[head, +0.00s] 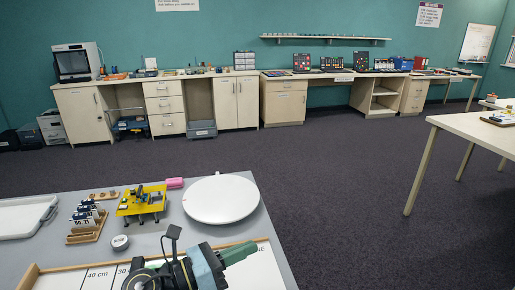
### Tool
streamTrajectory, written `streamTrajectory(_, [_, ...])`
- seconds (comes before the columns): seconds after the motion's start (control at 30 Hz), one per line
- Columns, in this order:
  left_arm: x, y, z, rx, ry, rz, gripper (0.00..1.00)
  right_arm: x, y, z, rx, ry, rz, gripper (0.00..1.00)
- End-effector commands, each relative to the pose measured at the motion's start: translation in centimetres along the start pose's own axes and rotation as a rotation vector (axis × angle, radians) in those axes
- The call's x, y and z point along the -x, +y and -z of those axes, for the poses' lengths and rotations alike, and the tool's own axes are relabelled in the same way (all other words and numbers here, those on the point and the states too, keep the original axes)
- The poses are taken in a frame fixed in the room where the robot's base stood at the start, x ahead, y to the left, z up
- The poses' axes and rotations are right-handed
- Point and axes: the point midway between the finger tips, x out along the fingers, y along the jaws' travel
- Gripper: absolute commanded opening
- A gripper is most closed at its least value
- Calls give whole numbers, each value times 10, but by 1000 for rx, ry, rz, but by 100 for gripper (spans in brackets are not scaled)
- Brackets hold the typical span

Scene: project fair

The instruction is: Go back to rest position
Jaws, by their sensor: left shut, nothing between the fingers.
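My left gripper (236,254) shows at the bottom of the head view, with its dark wrist and green-grey fingers pointing right. It is shut and empty, over a white board (262,270) with printed cm marks and a wooden edge. It overlaps the board in the picture; I cannot tell how high above it the gripper is. My right gripper is not in view.
The grey table (150,233) bears a white round disc (221,199), a yellow stand (141,201), a pink block (175,183), a small round weight (120,242), wooden racks (87,222) and a white tray (25,217). Open carpet lies beyond, with a table (480,128) at right.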

Motion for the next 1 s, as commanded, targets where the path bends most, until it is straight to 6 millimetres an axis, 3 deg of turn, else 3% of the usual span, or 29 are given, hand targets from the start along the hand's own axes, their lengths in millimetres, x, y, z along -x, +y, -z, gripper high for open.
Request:
streamTrajectory(0.1, [17, 5, -35, 360, -295, -122, 0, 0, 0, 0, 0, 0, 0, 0])
streamTrajectory(0.17, [32, 16, -46, 544, -433, -190, 0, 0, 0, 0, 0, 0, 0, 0])
streamTrajectory(0.27, [66, 37, -50, 857, -649, -315, 0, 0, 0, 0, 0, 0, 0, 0])
streamTrajectory(0.33, [94, 53, -40, 1074, -790, -412, 0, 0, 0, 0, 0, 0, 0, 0])
streamTrajectory(0.47, [148, 70, 0, 1472, -1032, -615, 0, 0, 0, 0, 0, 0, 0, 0])
streamTrajectory(0.57, [188, 67, 44, 1756, -1195, -790, 0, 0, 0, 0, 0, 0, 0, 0])
streamTrajectory(0.7, [228, 45, 98, 2053, -1357, -1021, 0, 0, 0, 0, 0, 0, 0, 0])
streamTrajectory(0.97, [270, -14, 162, 2372, -1518, -1382, 0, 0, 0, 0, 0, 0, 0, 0])
streamTrajectory(1.0, [274, -24, 169, -2327, 1483, 1385, 0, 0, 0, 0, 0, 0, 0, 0])
